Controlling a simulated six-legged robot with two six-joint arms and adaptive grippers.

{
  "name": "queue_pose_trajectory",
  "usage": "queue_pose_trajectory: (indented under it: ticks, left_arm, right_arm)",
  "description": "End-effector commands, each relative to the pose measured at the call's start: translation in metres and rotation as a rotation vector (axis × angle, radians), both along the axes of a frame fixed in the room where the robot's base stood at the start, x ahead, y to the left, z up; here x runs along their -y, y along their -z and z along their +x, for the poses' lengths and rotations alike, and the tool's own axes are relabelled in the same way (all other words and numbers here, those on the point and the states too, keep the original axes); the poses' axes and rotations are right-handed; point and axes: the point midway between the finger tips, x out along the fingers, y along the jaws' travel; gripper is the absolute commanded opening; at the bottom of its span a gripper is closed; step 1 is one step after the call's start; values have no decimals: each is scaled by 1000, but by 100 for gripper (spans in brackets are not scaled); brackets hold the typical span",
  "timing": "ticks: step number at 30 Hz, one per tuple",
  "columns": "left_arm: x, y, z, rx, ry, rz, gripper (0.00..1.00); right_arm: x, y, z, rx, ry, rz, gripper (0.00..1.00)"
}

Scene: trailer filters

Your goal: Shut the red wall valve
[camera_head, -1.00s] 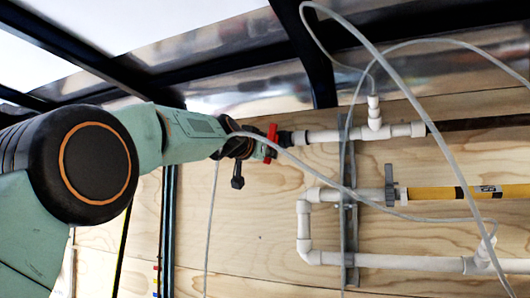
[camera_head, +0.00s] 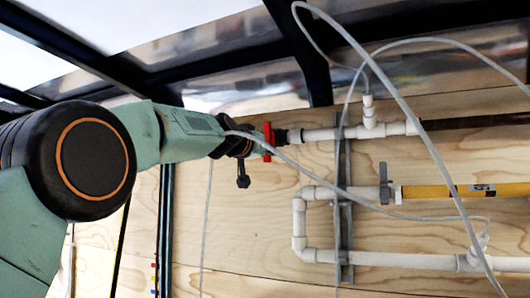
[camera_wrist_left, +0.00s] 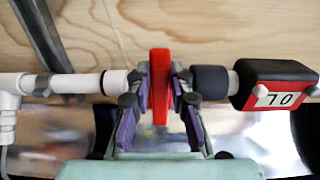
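The red wall valve handle (camera_head: 268,140) stands upright across the white pipe line, near the top of the plywood wall. In the left wrist view the handle (camera_wrist_left: 160,85) is seen edge-on, at right angles to the pipe. My left gripper (camera_wrist_left: 163,88) has one purple-padded finger on each side of the handle, with the fingers converging toward it. Whether both pads press on the handle cannot be made out. In the head view my left arm reaches in from the left, and its wrist partly hides the gripper and valve. My right gripper is not in view.
White pipes (camera_head: 380,259) run along the wall to the right, with a grey clamp rail (camera_head: 343,220). A yellow-banded pipe (camera_head: 430,191) lies below the valve. Loose grey hoses cross in front. A black and red labelled gauge (camera_wrist_left: 275,85) sits beside the valve.

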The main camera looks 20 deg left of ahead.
Motion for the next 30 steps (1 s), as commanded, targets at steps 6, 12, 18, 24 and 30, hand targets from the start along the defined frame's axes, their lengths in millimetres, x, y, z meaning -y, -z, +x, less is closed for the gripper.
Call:
queue_pose_trajectory:
  ticks: [6, 12, 18, 24, 30]
  left_arm:
    - [0, -2, 0, 3, 0, 0, 38]
    - [1, -1, 0, 1, 0, 2, 43]
    - [1, -1, -2, 1, 0, 2, 43]
    - [1, -2, -15, 2, 2, 0, 43]
    - [0, -2, -37, 2, 1, 0, 43]
  right_arm:
    - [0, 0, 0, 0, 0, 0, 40]
    - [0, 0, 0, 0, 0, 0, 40]
    - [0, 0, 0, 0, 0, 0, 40]
    - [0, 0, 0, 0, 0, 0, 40]
    - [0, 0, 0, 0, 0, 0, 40]
